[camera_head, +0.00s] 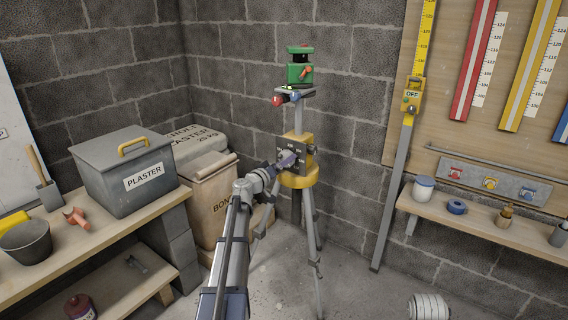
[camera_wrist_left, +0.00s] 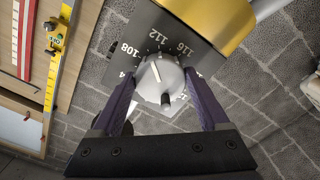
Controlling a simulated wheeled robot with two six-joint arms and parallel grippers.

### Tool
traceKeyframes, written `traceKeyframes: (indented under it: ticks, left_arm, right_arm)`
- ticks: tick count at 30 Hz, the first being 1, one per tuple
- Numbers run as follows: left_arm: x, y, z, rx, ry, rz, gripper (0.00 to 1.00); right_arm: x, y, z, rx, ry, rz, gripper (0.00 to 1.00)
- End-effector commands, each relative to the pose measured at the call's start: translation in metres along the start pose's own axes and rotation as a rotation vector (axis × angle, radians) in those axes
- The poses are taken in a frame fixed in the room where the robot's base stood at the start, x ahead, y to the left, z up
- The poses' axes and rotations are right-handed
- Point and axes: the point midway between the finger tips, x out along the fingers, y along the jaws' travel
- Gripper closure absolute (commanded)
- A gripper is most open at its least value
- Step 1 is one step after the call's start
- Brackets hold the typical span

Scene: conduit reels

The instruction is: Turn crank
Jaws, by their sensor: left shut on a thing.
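The crank (camera_wrist_left: 160,77) is a round grey disc with a pale pointer line and a dark stubby knob, on a dark plate (camera_wrist_left: 178,24) numbered around it, with 108, 112 and 116 readable. The plate sits on the yellow head (camera_head: 300,181) of a tripod (camera_head: 309,222); a green instrument (camera_head: 299,73) stands on the post above. My left gripper (camera_head: 290,160) is at the plate. In the left wrist view its purple fingers (camera_wrist_left: 160,84) lie on either side of the crank, shut on it. In the head view the gripper mostly hides the crank. My right gripper is not in view.
A workbench with a grey plaster box (camera_head: 125,178) and a bucket (camera_head: 26,244) is at the left. Bags (camera_head: 211,190) stand behind my left arm. A measuring staff (camera_head: 395,180) leans on the wall right of the tripod. A shelf (camera_head: 480,230) is at the right.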

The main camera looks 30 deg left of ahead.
Motion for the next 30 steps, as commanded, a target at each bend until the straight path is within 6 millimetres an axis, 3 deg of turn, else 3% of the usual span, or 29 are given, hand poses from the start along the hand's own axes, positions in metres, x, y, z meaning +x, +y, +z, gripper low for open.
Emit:
traceKeyframes:
  ticks: [12,30]
  left_arm:
    - [-0.0001,-0.0004,0.0016,0.221,-0.004,0.002,0.78]
    - [-0.0003,-0.0005,0.0017,0.269,-0.004,0.002,0.78]
  right_arm:
    - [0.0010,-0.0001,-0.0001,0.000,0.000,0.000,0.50]
    - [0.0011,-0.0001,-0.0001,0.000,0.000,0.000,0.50]
